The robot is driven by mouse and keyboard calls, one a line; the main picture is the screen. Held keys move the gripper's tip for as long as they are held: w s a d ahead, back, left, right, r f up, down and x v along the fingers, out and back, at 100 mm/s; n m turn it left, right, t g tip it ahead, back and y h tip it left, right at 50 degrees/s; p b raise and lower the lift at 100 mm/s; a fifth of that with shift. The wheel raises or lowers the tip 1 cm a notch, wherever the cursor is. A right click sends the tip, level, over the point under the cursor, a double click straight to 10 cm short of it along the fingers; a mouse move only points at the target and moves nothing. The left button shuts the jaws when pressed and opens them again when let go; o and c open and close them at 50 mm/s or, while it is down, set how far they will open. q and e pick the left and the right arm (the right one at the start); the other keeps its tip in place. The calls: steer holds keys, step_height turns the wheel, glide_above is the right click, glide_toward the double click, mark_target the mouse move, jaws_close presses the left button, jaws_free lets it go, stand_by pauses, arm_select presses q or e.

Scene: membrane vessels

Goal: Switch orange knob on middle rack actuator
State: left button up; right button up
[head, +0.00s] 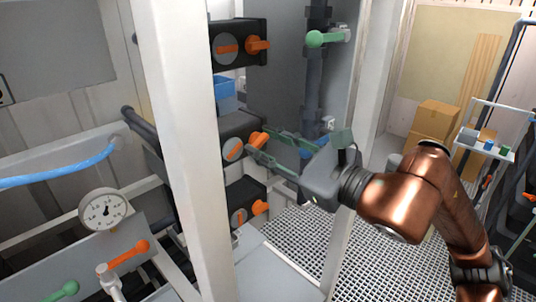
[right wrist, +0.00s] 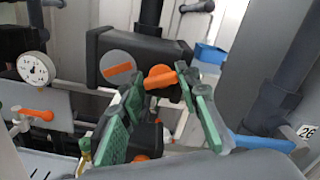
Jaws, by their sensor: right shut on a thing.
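Three dark actuators are stacked on the rack behind a white post. The middle actuator (head: 236,124) has a grey disc with a slanted orange bar (head: 233,150) and an orange knob (head: 259,139) at its right end. In the right wrist view the knob (right wrist: 160,77) sits between the green finger pads, beside the actuator body (right wrist: 125,46). My right gripper (head: 256,149) reaches in from the right and is shut on this knob. The fingers hide part of it. My left gripper is not in view.
The upper actuator (head: 245,29) and lower actuator (head: 246,192) sit close above and below, each with an orange knob. A green-handled valve (head: 322,39) is on the pipe at upper right. The white post (head: 185,130) stands just left. A gauge (head: 103,209) is at lower left.

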steer(key=n+b, duration=0.1)
steer(key=n, duration=0.1)
steer(key=shift+f+n+b, duration=0.2)
steer(key=shift+n+b, duration=0.2)
steer(key=n+b, duration=0.1)
steer(key=n, duration=0.1)
steer(key=shift+n, duration=0.4)
steer(key=n+b, duration=0.1)
steer(key=n, duration=0.3)
steer(key=shift+a+n, duration=0.1)
steer(key=shift+n, duration=0.3)
steer(key=o, duration=1.2)
steer(key=shift+c, duration=0.2)
steer(key=shift+s, duration=0.1)
steer(key=v, duration=1.2)
